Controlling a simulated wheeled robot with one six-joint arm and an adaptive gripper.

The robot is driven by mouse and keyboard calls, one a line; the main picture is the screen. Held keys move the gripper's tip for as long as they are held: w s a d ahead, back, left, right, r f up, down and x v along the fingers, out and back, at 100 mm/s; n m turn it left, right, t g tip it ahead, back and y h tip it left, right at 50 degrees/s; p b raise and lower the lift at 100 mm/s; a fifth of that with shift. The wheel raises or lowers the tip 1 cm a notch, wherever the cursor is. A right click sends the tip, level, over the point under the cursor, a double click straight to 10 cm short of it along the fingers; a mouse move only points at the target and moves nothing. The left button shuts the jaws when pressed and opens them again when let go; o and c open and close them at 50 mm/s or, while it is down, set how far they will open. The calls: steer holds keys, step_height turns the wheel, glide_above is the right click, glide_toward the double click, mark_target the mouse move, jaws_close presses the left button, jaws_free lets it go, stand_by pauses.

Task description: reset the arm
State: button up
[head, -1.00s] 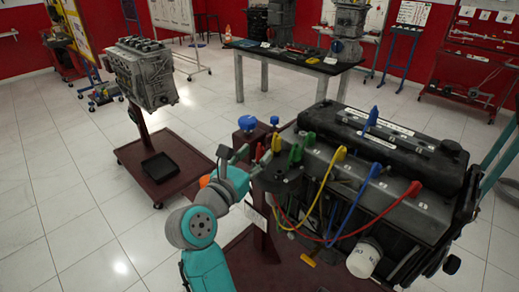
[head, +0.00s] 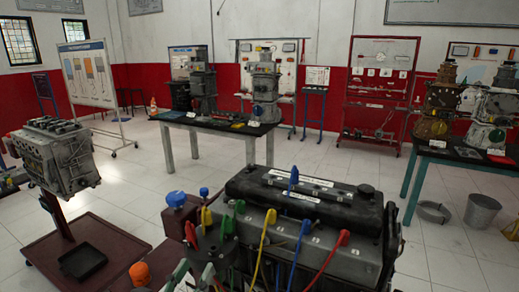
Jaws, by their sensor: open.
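My gripper (head: 193,274) shows only partly at the bottom edge, left of the middle. Its two grey-green fingers stand apart, and I see nothing between them. It is in front of and below a dark round holder (head: 215,246) carrying red, yellow and green clips. The rest of my arm is mostly cut off by the frame. The large engine (head: 325,232) with a black top cover stands just right of the gripper. Yellow, blue and red clips with cables sit along its near side, and another blue clip (head: 293,178) stands on the cover.
A smaller engine (head: 58,160) on a maroon wheeled stand is at the left, with a black tray (head: 83,262) on its base. A dark-topped table (head: 218,127) is behind. Another table with engines, and a metal bucket (head: 482,213), are at the right. Open tiled floor lies between.

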steer(key=s+d+f+n+t, duration=0.25)
steer(key=s+d+n, duration=0.2)
steer(key=d, duration=0.45)
steer(key=s+d+f+n+t, duration=0.1)
steer(key=s+d+f+n, duration=0.2)
steer(key=d+n, duration=0.4)
steer(key=s+d+f+n+t, duration=0.2)
steer(key=s+d+f+n, duration=0.15)
steer(key=d, duration=0.65)
steer(key=s+d+f+n+g+y, duration=0.1)
steer(key=s+d+f+n+g, duration=0.1)
steer(key=s+n, duration=0.5)
steer(key=s+d+f+n+g+y, duration=0.2)
steer(key=s+f+n+g, duration=0.2)
steer(key=s, duration=0.6)
steer(key=s+d+f+n+g+y, duration=0.1)
steer(key=s+d+f+n+g, duration=0.2)
steer(key=s+f+n, duration=0.3)
steer(key=s+n, duration=0.3)
steer(key=n, duration=0.2)
steer(key=shift+s+y, duration=0.3)
